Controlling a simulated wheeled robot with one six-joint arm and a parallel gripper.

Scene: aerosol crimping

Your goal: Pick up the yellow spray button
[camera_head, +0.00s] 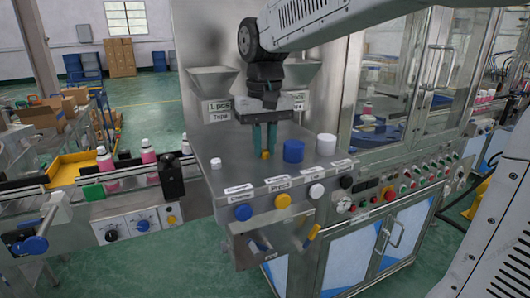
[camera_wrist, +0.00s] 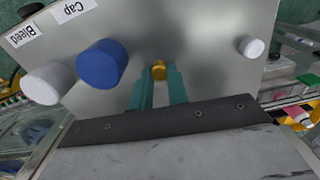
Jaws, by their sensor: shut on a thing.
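A small yellow spray button (camera_head: 265,155) is between the tips of my gripper (camera_head: 264,149), over the steel worktop. My gripper points down and its two teal fingers are shut on the button. In the wrist view the yellow button (camera_wrist: 158,70) sits between the fingertips, with its round top showing. I cannot tell whether it touches the worktop or is just above it.
On the worktop (camera_head: 235,172) stand a blue cylinder (camera_head: 293,151), a larger white cylinder (camera_head: 326,144) and a small white piece (camera_head: 216,163). Coloured push knobs line the front edge, including a yellow one (camera_head: 283,200). A conveyor with pink bottles (camera_head: 148,153) runs at left.

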